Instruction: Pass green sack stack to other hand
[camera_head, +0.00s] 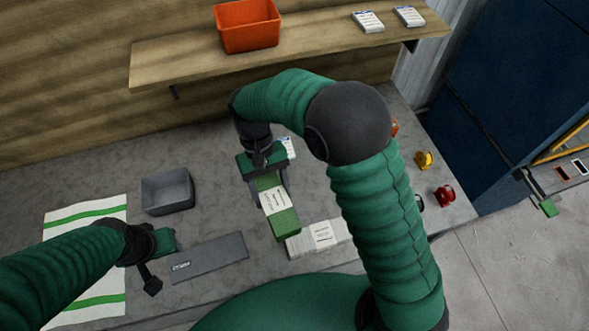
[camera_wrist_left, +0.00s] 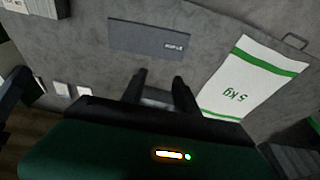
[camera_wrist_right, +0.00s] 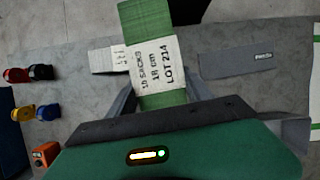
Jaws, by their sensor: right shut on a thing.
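The green sack stack (camera_head: 283,218) has a white paper label around it and hangs from my right gripper (camera_head: 269,193) above the table, right of the grey plate. My right gripper is shut on it; in the right wrist view the stack (camera_wrist_right: 148,25) passes between the fingers, its label reading "LOT 214". My left gripper shows in the left wrist view (camera_wrist_left: 159,80), its two fingers apart with nothing between them. In the head view it is at the lower left, over the table, apart from the stack; its fingertips are hard to make out there.
A white sack stack (camera_head: 318,236) lies beneath the green one. A grey plate (camera_head: 209,258), a grey bin (camera_head: 168,192) and a white, green-striped sack (camera_head: 85,221) lie to the left. An orange bin (camera_head: 246,25) is on the shelf. Red and yellow items (camera_head: 424,160) stand right.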

